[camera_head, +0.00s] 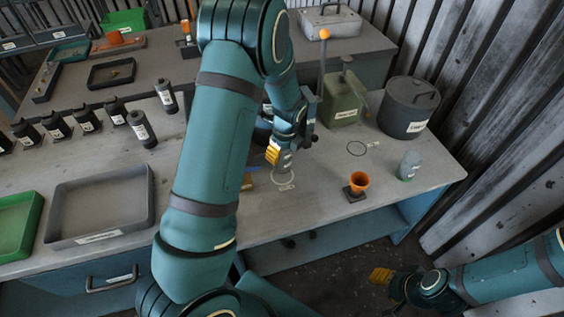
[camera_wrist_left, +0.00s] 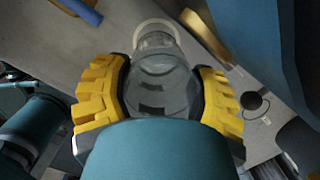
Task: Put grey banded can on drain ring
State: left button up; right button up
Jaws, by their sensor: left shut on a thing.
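My left gripper (camera_head: 274,156) is shut on the grey banded can (camera_head: 285,163), which sits between its yellow fingers in the left wrist view (camera_wrist_left: 158,75). The can is just over or on a pale ring (camera_head: 284,182) marked on the table; I cannot tell whether it touches. The pale ring also shows beside the can's end in the left wrist view (camera_wrist_left: 207,38). A dark ring (camera_head: 357,148) with a small label lies farther right. I cannot read which ring is the drain ring. My right gripper (camera_head: 380,275) hangs low in front of the table, its finger state unclear.
An orange cup (camera_head: 357,182) on a dark base and a clear grey jar (camera_head: 409,165) stand right of the pale ring. A grey tray (camera_head: 146,205) lies left.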

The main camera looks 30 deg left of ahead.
aim_at(282, 161)
pick_arm(q)
jog(key=shift+f+b, duration=0.45)
jog(key=shift+f, duration=1.85)
jog(key=shift+f, duration=0.1)
jog(key=o, duration=1.3)
